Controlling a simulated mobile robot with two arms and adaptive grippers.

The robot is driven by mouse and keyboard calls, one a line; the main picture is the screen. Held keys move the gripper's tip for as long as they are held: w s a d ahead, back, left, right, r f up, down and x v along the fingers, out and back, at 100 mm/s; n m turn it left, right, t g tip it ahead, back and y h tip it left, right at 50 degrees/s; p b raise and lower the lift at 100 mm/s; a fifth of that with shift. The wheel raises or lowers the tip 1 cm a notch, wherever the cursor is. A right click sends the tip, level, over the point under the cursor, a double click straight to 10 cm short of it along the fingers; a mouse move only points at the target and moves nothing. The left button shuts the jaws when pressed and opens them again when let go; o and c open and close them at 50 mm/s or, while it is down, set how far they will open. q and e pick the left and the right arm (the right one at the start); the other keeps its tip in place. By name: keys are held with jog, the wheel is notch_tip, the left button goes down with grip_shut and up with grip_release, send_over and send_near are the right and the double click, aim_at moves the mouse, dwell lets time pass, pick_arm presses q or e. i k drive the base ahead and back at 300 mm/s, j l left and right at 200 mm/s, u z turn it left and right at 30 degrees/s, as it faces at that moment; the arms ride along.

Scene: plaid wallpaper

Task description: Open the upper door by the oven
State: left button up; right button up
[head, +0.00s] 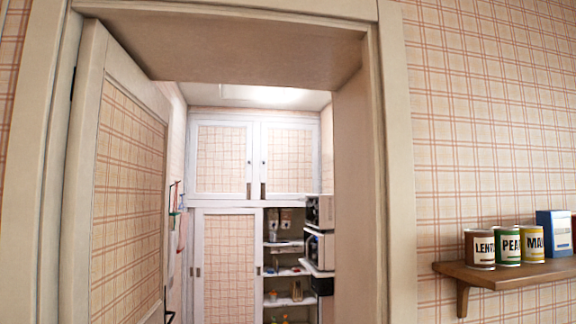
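Two upper cabinet doors hang side by side on the far wall beyond the doorway: a left upper door (221,160) and a right upper door (286,158). Both have white frames and plaid panels, and both look shut. Small dark handles sit low near their shared middle edge. Stacked oven-like appliances (319,248) stand below and to the right, partly hidden by the door frame. Neither of my grippers is in view.
An open plaid-panelled room door (128,190) stands at the left of the doorway frame (399,170). A lower plaid door (229,268) and open shelves (284,271) are beyond. A wooden wall shelf (505,276) with cans juts out at the right.

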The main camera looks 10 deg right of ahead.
aim_at(289, 152)
jog(key=i+l, duration=0.1)
jog(key=i, duration=4.2)
jog(key=i+l, duration=0.15)
jog(key=i, duration=2)
